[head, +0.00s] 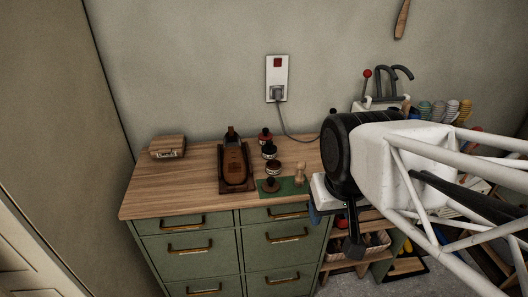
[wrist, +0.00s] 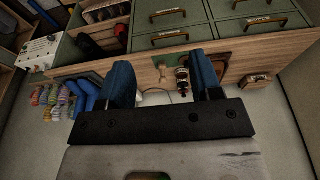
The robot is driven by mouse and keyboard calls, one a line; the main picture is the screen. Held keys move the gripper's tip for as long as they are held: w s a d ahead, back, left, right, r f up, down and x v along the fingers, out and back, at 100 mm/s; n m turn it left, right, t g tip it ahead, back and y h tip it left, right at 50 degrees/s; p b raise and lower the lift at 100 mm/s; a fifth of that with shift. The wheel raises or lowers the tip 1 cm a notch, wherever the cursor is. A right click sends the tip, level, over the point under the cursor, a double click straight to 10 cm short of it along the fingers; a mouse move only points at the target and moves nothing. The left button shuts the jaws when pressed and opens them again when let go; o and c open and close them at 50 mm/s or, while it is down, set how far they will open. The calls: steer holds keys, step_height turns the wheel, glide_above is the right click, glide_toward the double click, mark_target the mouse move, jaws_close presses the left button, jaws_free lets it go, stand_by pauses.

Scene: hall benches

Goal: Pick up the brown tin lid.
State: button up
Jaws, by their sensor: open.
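A small dark-brown round piece (head: 270,185), which looks like the brown tin lid, lies on the green mat (head: 296,186) near the cabinet top's front edge. A round brown tin (head: 275,168) stands just behind it. In the wrist view the small jars and tins (wrist: 183,76) bunch together between my fingers, and I cannot pick out the lid there. My gripper (wrist: 163,82) is open, with two blue fingers apart and nothing between them. In the head view it is to the right of the mat, by the cabinet's right end, apart from the lid.
A pale wooden peg-like piece (head: 300,173) stands on the mat's right side, close to the lid. Two dark jars (head: 269,150) stand behind. A brown tray (head: 222,182) lies left, and a wooden box (head: 168,147) farther left. The wooden top (head: 190,182) between them is clear.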

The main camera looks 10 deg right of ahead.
steer(key=m+g, duration=0.3)
steer(key=m, duration=1.4)
glide_above(271, 178)
steer(key=f, duration=1.3)
steer(key=shift+s+f, duration=0.4)
steer(key=shift+w+a+f+m, duration=0.1)
steer(key=shift+w+f+m, duration=0.3)
steer(key=shift+f, duration=0.15)
steer(key=shift+f, duration=1.15)
